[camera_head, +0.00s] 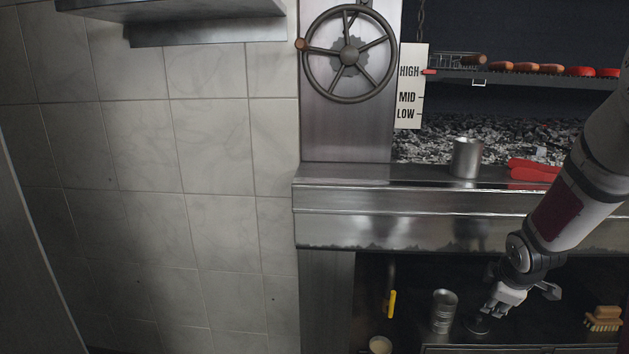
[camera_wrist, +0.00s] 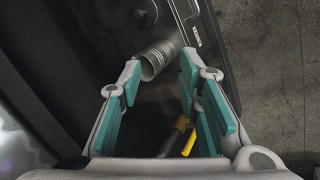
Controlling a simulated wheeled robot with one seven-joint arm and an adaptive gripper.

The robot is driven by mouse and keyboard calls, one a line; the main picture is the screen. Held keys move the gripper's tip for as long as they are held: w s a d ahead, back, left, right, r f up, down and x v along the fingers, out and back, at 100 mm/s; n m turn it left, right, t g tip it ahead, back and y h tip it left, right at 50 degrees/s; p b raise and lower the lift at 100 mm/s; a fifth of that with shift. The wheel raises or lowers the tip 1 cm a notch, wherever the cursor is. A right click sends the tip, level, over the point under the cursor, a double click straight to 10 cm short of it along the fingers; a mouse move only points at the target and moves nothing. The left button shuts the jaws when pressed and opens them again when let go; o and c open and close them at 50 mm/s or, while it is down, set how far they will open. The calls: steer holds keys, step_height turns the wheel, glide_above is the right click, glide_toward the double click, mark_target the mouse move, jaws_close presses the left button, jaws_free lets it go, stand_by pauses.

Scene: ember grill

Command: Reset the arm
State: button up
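My gripper (camera_head: 508,297) hangs at the end of my arm in front of the dark opening below the steel counter, at the lower right of the head view. Its two teal-padded fingers are spread in the wrist view (camera_wrist: 160,75), with nothing held between them. A ribbed metal can (camera_head: 443,312) stands left of the gripper on the lower shelf. In the wrist view the can (camera_wrist: 158,57) appears just past the fingertips; whether a finger touches it I cannot tell. A dark round object (camera_head: 477,323) sits by the gripper, partly hidden by it.
The counter (camera_head: 400,225) lies above my gripper, holding a metal cup (camera_head: 466,158) and red items (camera_head: 533,171). A yellow handle (camera_head: 391,304) hangs left of the can. A brush (camera_head: 603,319) lies at right. A grill handwheel (camera_head: 349,55) is above. The tiled wall's left side is clear.

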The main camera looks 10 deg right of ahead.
steer(key=s+a+r+m+g, duration=0.2)
steer(key=s+a+r+m, duration=0.4)
steer(key=s+a+r, duration=0.85)
steer(key=s+a+r+m+g+y, duration=0.3)
steer(key=s+a+m, duration=0.1)
steer(key=s+a, duration=1.3)
step_height(320, 180, up, 37)
steer(key=s+d+t+p, duration=0.1)
steer(key=t+p, duration=0.3)
steer(key=p, duration=3.2)
steer(key=shift+s+d+r+p, duration=0.2)
steer(key=shift+d+p, duration=0.1)
steer(key=shift+d, duration=0.45)
